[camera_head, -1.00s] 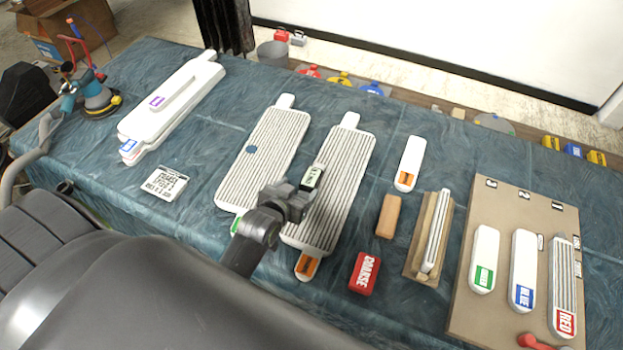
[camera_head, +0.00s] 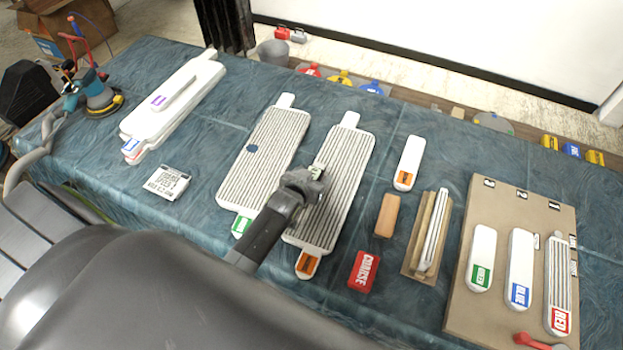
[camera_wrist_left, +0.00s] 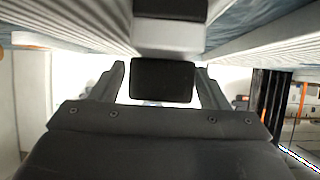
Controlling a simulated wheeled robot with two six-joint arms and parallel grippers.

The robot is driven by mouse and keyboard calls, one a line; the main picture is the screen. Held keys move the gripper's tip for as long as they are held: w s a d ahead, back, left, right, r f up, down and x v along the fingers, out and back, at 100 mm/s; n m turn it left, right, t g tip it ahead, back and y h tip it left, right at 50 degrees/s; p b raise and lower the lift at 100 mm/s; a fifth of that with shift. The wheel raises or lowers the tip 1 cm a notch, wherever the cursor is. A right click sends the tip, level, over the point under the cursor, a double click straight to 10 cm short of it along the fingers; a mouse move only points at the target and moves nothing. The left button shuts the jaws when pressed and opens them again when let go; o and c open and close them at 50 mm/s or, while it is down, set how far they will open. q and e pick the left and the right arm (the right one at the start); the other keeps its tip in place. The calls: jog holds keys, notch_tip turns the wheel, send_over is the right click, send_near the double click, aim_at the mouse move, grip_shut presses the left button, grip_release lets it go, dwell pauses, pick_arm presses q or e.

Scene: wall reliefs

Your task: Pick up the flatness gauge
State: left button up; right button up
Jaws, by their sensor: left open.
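The flatness gauge (camera_head: 317,168) is a small dark device with a pale display. It sits on the orange-labelled ribbed white panel (camera_head: 338,160) in the head view, mostly hidden behind my left gripper (camera_head: 312,179). In the left wrist view a dark block (camera_wrist_left: 162,80), apparently the gauge, shows between my two left fingers, with a grey part joined above it. Narrow gaps show beside the block, so the fingers are open around it and not closed on it. My right gripper is in neither view.
A green-labelled ribbed panel (camera_head: 262,150) lies left of the gauge. Further right are a red COARSE block (camera_head: 364,271), an orange-brown block (camera_head: 388,215) and a brown board (camera_head: 463,300) with labelled pieces. Bare blue cloth (camera_head: 215,135) shows on the left.

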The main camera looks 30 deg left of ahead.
pick_arm(q)
jog(key=shift+w+f, duration=0.35)
jog(key=shift+w, duration=0.15)
jog(key=c, duration=1.2)
jog(key=shift+r, duration=0.1)
jog(key=shift+c, duration=0.4)
jog(key=shift+r, duration=0.1)
